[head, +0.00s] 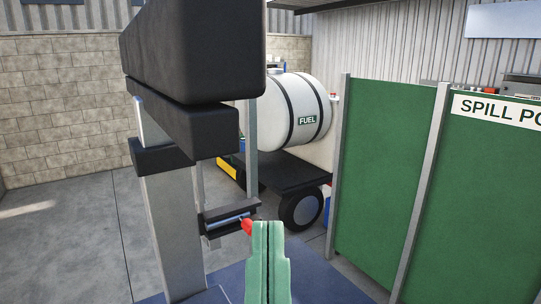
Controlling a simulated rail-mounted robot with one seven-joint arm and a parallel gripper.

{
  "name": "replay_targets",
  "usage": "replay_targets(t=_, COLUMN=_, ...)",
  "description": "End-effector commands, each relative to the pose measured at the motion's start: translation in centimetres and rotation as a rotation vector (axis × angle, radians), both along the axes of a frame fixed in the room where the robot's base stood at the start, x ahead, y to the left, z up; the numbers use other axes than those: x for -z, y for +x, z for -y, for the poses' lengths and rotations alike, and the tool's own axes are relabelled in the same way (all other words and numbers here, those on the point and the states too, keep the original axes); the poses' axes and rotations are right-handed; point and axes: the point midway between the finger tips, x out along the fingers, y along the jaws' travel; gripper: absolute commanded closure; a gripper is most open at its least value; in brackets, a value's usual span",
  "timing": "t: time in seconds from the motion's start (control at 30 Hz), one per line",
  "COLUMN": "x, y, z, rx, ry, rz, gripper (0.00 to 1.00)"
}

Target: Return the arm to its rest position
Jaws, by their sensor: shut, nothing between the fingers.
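My gripper (268,235) shows at the bottom centre of the head view as two pale green fingers pressed together, with only a thin dark line between them. It points up and away in the picture and holds nothing. Its tips are just right of a small red-tipped part (247,226) beside a dark bracket with a metal bar; I cannot tell whether they touch. The rest of my arm is not clearly seen.
Dark blocks (190,60) on a grey post fill the left centre; I cannot tell whether they are mine. Behind stands a white fuel tank (292,108) on a wheeled trailer (290,170). Green spill-point panels (385,165) close off the right. Concrete floor (70,235) at left is clear.

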Motion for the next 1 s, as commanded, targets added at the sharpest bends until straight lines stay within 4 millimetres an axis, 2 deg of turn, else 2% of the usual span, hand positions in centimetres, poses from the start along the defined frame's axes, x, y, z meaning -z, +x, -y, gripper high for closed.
replay_targets(t=0.03, x=-5.2, y=0.0, z=0.0, rx=-0.002, ry=0.001, rz=-0.001, gripper=1.00)
replay_targets(t=0.1, x=-7.9, y=0.0, z=-0.1, rx=-0.004, ry=0.002, rz=-0.002, gripper=1.00)
replay_targets(t=0.23, x=-11.0, y=0.0, z=-0.1, rx=-0.006, ry=0.003, rz=-0.003, gripper=1.00)
replay_targets(t=0.37, x=-11.8, y=0.1, z=-0.1, rx=-0.006, ry=0.004, rz=-0.003, gripper=1.00)
replay_targets(t=1.0, x=-11.4, y=0.1, z=-0.1, rx=-0.007, ry=0.005, rz=-0.003, gripper=1.00)
